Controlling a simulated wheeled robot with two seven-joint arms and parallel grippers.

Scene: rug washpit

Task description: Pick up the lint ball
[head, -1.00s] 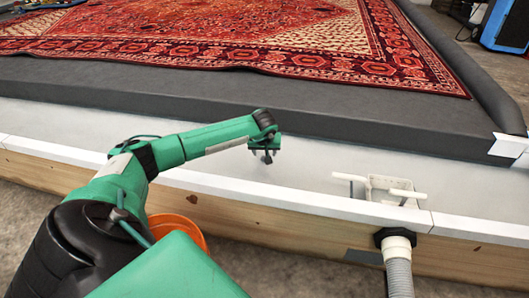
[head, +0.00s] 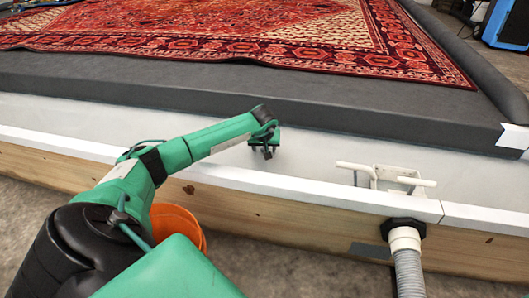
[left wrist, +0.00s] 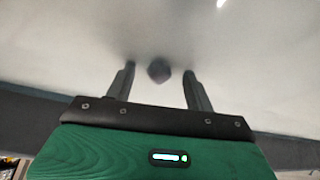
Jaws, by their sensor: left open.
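A small dark grey lint ball (left wrist: 158,70) shows in the left wrist view, against the pale floor of the pit. It appears between the two fingers of my left gripper (left wrist: 156,78), with a gap on each side. The fingers are open and hold nothing. In the head view my left gripper (head: 264,150) points down over the white strip of the pit, left of the drain fitting. I cannot make out the lint ball there; the gripper likely hides it. My right gripper is not in view.
A white drain fitting (head: 388,178) with pipe stubs stands at the right, near the wooden pit wall (head: 300,222). A grey hose (head: 408,270) runs down outside it. An orange bucket (head: 180,222) is partly behind my arm. A red rug (head: 230,40) lies on the dark platform.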

